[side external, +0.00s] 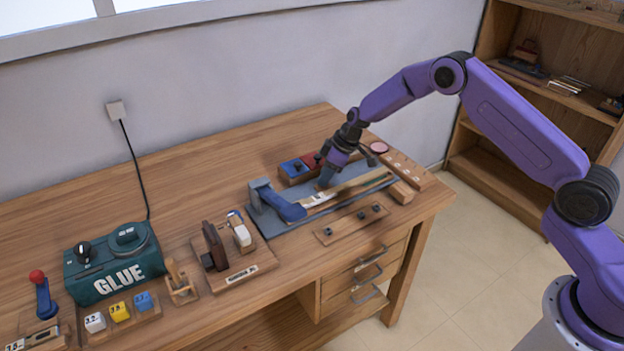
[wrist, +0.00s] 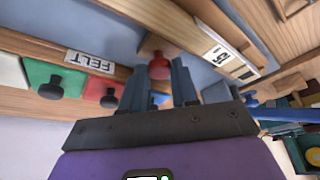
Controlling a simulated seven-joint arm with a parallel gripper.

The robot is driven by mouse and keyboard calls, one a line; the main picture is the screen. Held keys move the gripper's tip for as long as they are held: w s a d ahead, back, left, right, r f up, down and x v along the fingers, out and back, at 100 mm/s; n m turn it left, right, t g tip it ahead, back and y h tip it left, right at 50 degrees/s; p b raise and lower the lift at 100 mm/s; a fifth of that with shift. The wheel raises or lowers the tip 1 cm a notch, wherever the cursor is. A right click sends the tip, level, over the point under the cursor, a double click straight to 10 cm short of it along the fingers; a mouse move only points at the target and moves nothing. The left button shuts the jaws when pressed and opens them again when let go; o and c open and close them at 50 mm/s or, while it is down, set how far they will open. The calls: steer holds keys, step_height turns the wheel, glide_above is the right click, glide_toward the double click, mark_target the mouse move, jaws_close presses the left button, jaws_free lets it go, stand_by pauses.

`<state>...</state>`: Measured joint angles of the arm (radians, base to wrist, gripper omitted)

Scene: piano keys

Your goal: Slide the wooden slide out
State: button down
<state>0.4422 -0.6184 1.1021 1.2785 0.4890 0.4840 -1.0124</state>
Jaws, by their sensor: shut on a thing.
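My gripper (wrist: 158,78) is shut on a round red knob (wrist: 159,67) in the wrist view, with one finger on each side of it. The knob sits on a small wooden piece (wrist: 153,45), which appears to be the wooden slide; part of it is hidden behind the knob and fingers. In the side external view my gripper (side external: 327,180) is lowered over the grey-blue mat (side external: 281,233), beside a long wooden key piece (side external: 352,189). The knob is hidden there by the gripper.
A FELT rack (wrist: 90,60) with coloured, black-knobbed blocks lies close to my fingers. A blue clamp-like tool (side external: 278,203) lies at the mat's left. A wooden strip with dark pegs (side external: 350,222) lies in front. The green GLUE box (side external: 115,262) stands far left.

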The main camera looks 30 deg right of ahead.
steer(key=shift+d, duration=0.7)
steer(key=c, duration=0.9)
jaws_free()
steer(key=shift+d, duration=0.1)
steer(key=shift+o, duration=0.2)
steer(key=shift+r, duration=0.1)
steer(key=shift+s+r, duration=0.1)
steer(key=shift+r, duration=0.2)
steer(key=v, duration=1.6)
steer(key=shift+r, duration=0.25)
steer(key=shift+s, duration=0.1)
